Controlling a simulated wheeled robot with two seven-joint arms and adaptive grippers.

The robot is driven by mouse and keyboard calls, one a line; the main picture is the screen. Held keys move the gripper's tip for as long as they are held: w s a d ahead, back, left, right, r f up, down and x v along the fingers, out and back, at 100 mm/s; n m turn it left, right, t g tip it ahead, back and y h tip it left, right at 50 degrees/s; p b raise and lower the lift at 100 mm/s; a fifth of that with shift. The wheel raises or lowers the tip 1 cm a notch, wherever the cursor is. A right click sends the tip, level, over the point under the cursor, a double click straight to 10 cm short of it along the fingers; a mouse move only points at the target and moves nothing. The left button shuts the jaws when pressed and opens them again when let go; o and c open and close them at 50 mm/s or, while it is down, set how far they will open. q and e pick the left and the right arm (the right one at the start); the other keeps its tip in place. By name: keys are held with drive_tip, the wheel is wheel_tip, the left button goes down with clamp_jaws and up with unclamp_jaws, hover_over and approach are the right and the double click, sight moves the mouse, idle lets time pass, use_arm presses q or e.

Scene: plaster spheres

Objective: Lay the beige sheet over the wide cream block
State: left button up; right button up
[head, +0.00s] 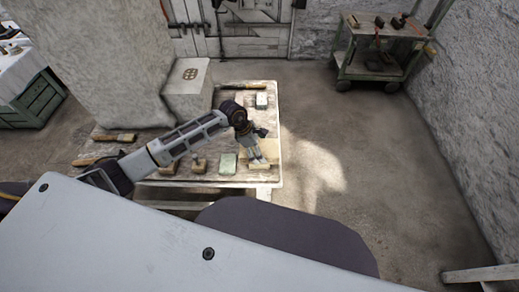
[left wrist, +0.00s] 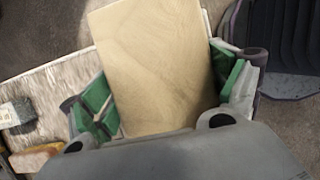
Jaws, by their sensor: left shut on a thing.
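The beige sheet (head: 269,147) lies at the front right of the table, partly hidden by my left gripper (head: 258,158). In the left wrist view the sheet (left wrist: 155,60) fills the space between the green finger pads of my left gripper (left wrist: 160,92), which is shut on it. A wide cream block (head: 260,168) shows just below the fingertips near the table's front edge. I cannot tell whether the sheet touches this block. My right gripper is not in view.
Several small blocks stand along the front of the table (head: 215,181), among them a grey-green block (head: 228,164) and a yellowish block (head: 168,168). A white-topped item (head: 261,101) stands farther back. A brush (head: 127,137) lies at the left. The floor to the right is clear.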

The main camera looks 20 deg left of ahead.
use_arm(q)
drive_tip(key=shift+f+b, duration=0.55)
drive_tip(key=shift+f, duration=0.1)
idle(0.8)
drive_tip(key=o, duration=1)
drive_tip(key=shift+c, duration=0.2)
drive_tip(key=shift+r, duration=0.2)
drive_tip(key=shift+r+p, duration=1.15)
drive_tip(key=shift+r, duration=0.6)
drive_tip(key=shift+d, duration=0.1)
